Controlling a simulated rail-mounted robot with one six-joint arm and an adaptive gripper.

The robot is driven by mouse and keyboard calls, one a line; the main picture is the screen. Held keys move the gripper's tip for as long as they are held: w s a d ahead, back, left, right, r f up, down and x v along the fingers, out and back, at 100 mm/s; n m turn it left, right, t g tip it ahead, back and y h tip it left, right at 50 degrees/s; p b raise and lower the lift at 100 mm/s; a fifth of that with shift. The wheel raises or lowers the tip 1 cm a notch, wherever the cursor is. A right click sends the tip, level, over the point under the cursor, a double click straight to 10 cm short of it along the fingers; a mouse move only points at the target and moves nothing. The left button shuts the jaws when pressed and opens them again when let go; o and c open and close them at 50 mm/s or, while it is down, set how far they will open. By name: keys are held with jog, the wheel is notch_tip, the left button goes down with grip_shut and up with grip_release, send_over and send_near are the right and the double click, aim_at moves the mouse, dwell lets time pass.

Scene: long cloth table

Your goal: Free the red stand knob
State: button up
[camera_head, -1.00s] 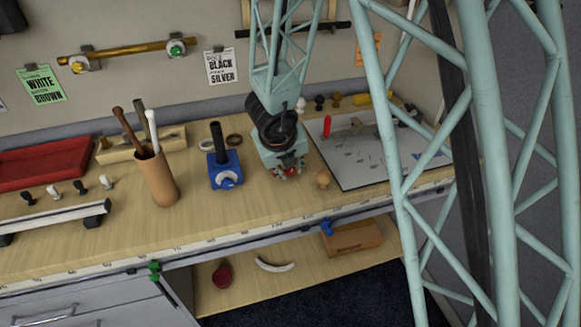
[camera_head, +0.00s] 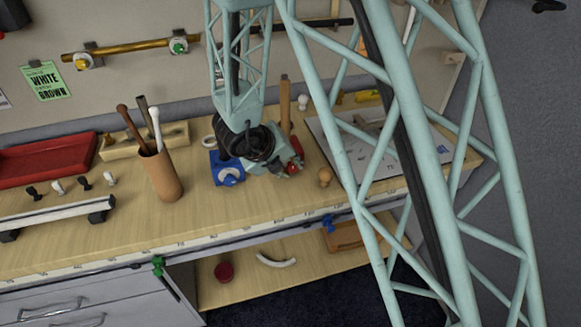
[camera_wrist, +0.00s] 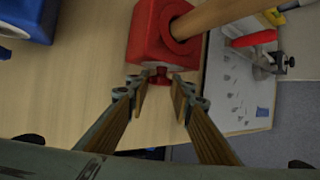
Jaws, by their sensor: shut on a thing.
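The red stand (camera_wrist: 152,38) fills the top middle of the wrist view, with a thick wooden post (camera_wrist: 215,17) in its hole. Its small red knob (camera_wrist: 161,75) sticks out of the near face on a pale round plate. My gripper (camera_wrist: 160,84) is shut on the knob, one fingertip on each side. In the head view my gripper (camera_head: 290,166) is low at the stand, whose post (camera_head: 285,104) rises behind it. Most of the stand is hidden there by my wrist; a red patch (camera_head: 296,146) shows.
A blue stand (camera_head: 228,170) is close on the left, also in the wrist view (camera_wrist: 28,20). A brown cup (camera_head: 164,178) with sticks is further left. The table's front edge is near.

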jog(key=o, duration=0.9)
jog(key=shift+r, duration=0.1)
jog(key=shift+v, duration=5.9)
